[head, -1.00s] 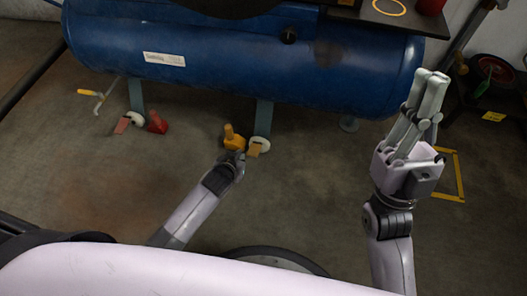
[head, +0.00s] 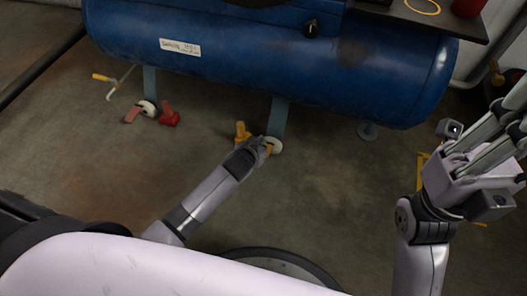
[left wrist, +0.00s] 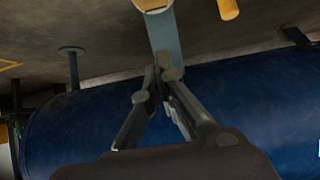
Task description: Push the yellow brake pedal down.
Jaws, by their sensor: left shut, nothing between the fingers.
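The yellow brake pedal (head: 268,151) is at the white caster under the right leg of the blue tank, partly hidden by my left gripper (head: 263,143). In the left wrist view, a yellow part at the foot of the leg (left wrist: 153,5) is cut by the top edge. My left gripper (left wrist: 158,72) is shut and empty, its fingertips in front of the leg. I cannot tell whether it touches the pedal. My right gripper (head: 505,115) is raised at the right, partly out of frame, and its opening is unclear.
A yellow-orange block with an upright stub (head: 241,132) stands just left of the caster. The blue tank (head: 240,50) hangs over the floor. The left caster has a faded red pedal (head: 132,114) and a red block (head: 169,116). Floor in front is open.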

